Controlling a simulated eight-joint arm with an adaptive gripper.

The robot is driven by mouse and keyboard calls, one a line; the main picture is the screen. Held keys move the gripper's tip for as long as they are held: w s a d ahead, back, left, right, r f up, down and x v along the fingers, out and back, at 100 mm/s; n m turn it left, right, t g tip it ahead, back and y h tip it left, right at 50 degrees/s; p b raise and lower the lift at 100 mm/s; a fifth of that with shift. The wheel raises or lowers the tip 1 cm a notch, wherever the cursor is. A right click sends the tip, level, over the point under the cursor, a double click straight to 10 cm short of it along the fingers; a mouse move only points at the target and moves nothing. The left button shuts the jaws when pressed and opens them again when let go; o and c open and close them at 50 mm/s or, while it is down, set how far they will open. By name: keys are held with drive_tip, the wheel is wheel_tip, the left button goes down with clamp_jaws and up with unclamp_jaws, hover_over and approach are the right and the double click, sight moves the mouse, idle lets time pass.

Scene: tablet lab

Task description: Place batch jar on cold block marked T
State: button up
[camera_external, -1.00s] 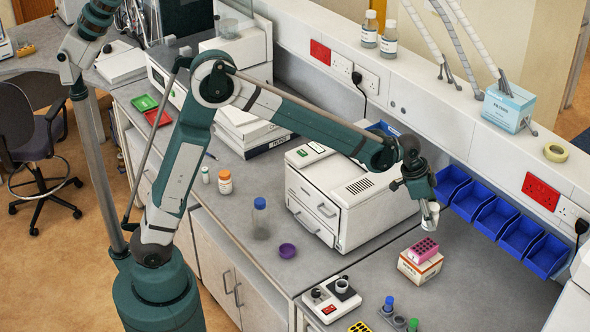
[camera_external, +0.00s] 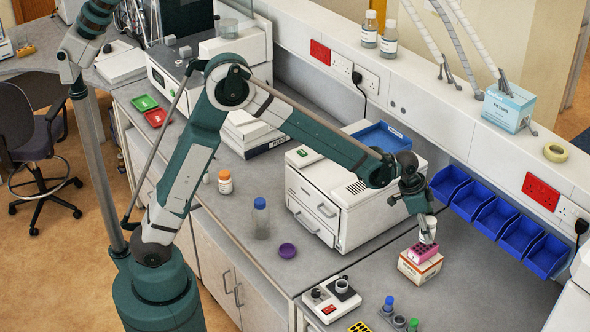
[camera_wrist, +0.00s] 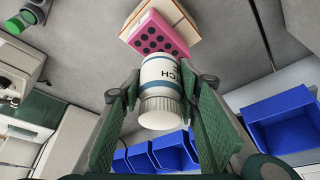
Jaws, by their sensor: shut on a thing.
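The white batch jar (camera_wrist: 160,75) has a blue band and partly visible lettering ending in "CH". Its ribbed lid faces the wrist camera. My gripper (camera_wrist: 166,88) is shut on it, one green finger on each side. In the external view my gripper (camera_external: 427,219) holds the jar (camera_external: 428,236) just above or at a pink block (camera_external: 421,253) with dark holes. I cannot tell whether they touch. The pink block (camera_wrist: 158,36) sits on a white and orange box beyond the jar. I can read no T mark on it.
The box (camera_external: 420,270) under the pink block stands on the grey bench. A white machine (camera_external: 345,205) is to its left, blue bins (camera_external: 495,222) behind right. A small white device (camera_external: 331,299), blue-capped tubes (camera_external: 389,304) and a yellow rack (camera_external: 360,327) are in front.

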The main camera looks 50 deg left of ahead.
drive_tip(key=shift+f, duration=1.75)
drive_tip(key=shift+f, duration=0.2)
drive_tip(key=o, duration=0.9)
drive_tip(key=shift+r, duration=0.1)
drive_tip(key=shift+r, duration=0.1)
drive_tip(key=shift+v, duration=6)
drive_tip(key=shift+a, duration=0.15)
